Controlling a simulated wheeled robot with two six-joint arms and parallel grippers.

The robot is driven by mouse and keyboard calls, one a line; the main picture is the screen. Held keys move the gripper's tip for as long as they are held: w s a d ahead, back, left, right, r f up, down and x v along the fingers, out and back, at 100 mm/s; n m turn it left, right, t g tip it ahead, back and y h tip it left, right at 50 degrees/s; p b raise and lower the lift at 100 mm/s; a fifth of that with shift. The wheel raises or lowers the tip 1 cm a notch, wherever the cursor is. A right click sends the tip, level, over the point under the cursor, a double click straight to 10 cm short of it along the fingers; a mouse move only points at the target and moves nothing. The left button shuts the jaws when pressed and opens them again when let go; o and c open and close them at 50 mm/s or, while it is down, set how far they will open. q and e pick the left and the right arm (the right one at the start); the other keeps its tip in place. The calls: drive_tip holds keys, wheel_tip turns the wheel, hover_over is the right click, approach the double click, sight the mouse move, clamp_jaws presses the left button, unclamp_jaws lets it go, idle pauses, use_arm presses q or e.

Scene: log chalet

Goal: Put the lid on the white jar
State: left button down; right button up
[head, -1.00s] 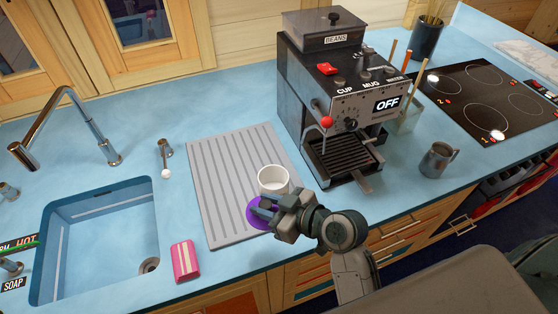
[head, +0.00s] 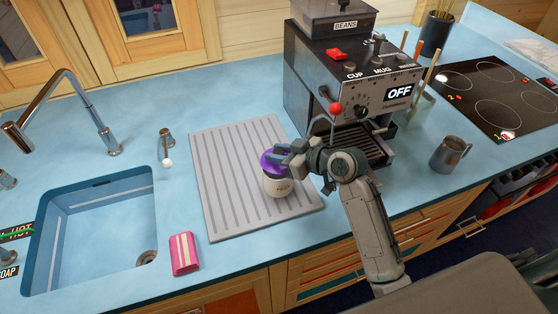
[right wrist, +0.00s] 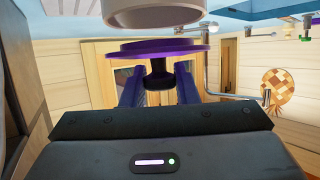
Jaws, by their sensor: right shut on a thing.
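The white jar (head: 279,188) stands upright on the grey ribbed drainboard, a small label on its front. The purple lid (head: 271,161) is over the jar's mouth. My right gripper (head: 285,156) reaches in from the right and is shut on the lid's knob. In the right wrist view, which looks upside down, the dark knob (right wrist: 157,82) is between the fingers. There the lid's purple disc (right wrist: 157,56) faces the rim of the jar (right wrist: 153,14), with a narrow gap seeming to show between them. My left gripper is not in view.
The drainboard (head: 225,185) lies between the sink (head: 95,230) and the coffee machine (head: 330,75). A pink striped sponge (head: 184,254) lies at the front. A metal mug (head: 450,153) stands right, near the black hob (head: 490,95). The drainboard's left part is clear.

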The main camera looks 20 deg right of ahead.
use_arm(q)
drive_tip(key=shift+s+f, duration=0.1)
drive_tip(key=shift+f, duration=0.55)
use_arm(e)
drive_tip(key=shift+f, duration=0.75)
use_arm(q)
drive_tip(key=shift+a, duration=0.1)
use_arm(e)
drive_tip(key=shift+f+b, duration=0.65)
drive_tip(key=o, duration=1)
drive_tip(key=shift+r, duration=0.1)
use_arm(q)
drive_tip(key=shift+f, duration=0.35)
use_arm(e)
drive_tip(key=shift+r, duration=0.1)
drive_tip(key=shift+r+p, duration=0.6)
drive_tip(key=shift+r, duration=0.05)
use_arm(q)
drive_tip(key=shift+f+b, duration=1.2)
drive_tip(key=shift+b, duration=0.5)
use_arm(e)
drive_tip(key=v, duration=1.1)
drive_tip(key=shift+s+d, duration=0.25)
drive_tip(key=shift+s, duration=0.05)
